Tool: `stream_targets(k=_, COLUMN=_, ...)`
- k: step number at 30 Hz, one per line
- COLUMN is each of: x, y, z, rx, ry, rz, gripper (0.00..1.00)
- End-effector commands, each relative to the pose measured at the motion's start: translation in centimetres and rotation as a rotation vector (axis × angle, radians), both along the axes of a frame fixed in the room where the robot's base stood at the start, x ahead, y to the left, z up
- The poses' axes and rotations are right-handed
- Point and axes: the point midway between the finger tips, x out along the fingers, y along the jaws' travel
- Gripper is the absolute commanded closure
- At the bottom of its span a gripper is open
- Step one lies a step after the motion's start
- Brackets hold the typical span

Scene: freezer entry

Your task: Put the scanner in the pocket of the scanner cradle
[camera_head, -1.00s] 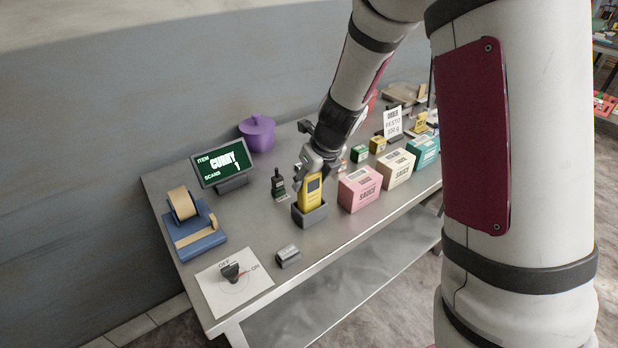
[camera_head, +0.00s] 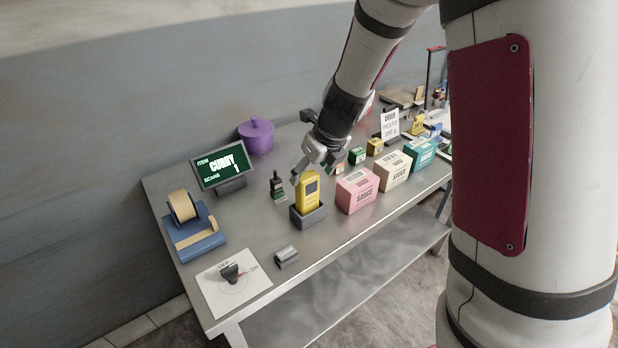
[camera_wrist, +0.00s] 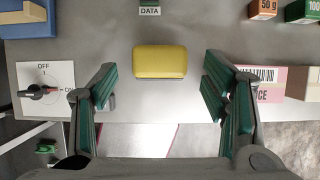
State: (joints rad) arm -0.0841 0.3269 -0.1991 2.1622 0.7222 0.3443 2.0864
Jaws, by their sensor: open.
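The yellow scanner (camera_head: 307,191) stands upright in the dark grey scanner cradle (camera_head: 308,217) on the metal table, its small dark screen facing forward. In the wrist view the scanner's top (camera_wrist: 160,62) shows as a yellow rounded block, and the cradle is hidden beneath it. My gripper (camera_head: 312,168) is just above the scanner, apart from it. In the wrist view its two green-padded fingers (camera_wrist: 158,90) are wide apart with nothing between them touching.
A pink sauce box (camera_head: 356,192) stands right of the cradle, with a cream box (camera_head: 393,172) and teal box (camera_head: 421,154) beyond. A rotary switch (camera_head: 231,272), tape dispenser (camera_head: 192,225), screen (camera_head: 222,165) and purple pot (camera_head: 257,136) are to the left.

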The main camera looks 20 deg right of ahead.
Motion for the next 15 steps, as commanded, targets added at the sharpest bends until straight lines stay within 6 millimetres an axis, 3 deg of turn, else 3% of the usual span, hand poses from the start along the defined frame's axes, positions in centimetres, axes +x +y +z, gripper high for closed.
stream_targets(k=1, x=-0.6, y=-0.1, z=1.4, rx=0.0, ry=-0.003, rz=0.003, gripper=0.32)
stream_targets(k=6, x=-1.9, y=-0.5, z=4.4, rx=0.0, ry=-0.003, rz=0.002, gripper=0.32)
stream_targets(k=15, x=-3.1, y=-0.9, z=7.0, rx=-0.004, ry=-0.005, rz=0.017, gripper=0.32)
